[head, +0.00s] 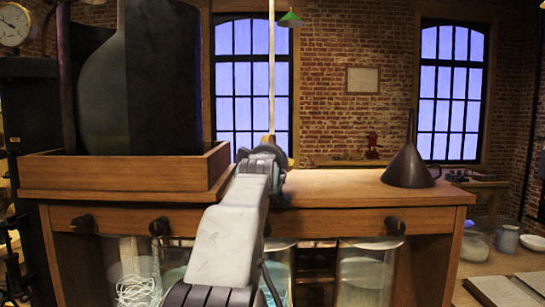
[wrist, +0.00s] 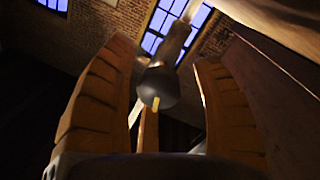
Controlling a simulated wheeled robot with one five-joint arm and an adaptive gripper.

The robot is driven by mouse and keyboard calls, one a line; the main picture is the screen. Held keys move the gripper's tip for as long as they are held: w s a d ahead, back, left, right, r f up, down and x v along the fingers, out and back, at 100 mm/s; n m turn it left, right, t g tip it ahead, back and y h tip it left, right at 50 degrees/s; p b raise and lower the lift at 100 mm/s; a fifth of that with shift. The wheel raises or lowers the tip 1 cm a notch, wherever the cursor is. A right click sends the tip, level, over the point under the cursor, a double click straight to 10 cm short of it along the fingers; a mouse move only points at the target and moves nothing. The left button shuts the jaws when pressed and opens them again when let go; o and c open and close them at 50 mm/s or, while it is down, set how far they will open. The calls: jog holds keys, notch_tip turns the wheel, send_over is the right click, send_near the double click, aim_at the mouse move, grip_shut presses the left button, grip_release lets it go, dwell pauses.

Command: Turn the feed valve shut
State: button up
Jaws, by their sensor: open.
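My gripper (head: 263,153) is at the bench top near its middle, past the end of my pale arm. In the wrist view my gripper (wrist: 165,58) is open, with ridged orange-brown fingers at left and right. Between and beyond them is a dark rounded fitting (wrist: 158,86) on a stem, with a yellow mark at its lower end. It may be the feed valve, but I cannot tell, nor whether a finger touches it. In the head view my gripper and arm hide this spot. Dark knobs (head: 82,223), (head: 159,226) and (head: 395,225) line the bench front.
A large dark vessel (head: 100,95) stands in a wooden tray (head: 110,172) on the left of the bench. A dark funnel (head: 410,165) stands on the right. Glass jars (head: 365,275) sit below. The bench top (head: 335,187) between my gripper and the funnel is clear.

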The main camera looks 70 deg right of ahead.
jog(key=shift+c, duration=0.4)
jog(key=shift+f, duration=0.15)
jog(key=c, duration=1.1)
jog(key=shift+f+m+b, duration=0.15)
jog(key=shift+m+b, duration=0.3)
jog(key=shift+m, duration=1.05)
jog(key=shift+c, duration=0.2)
jog(key=o, duration=1.2)
jog(key=shift+r, duration=0.2)
jog(key=shift+a, duration=0.1)
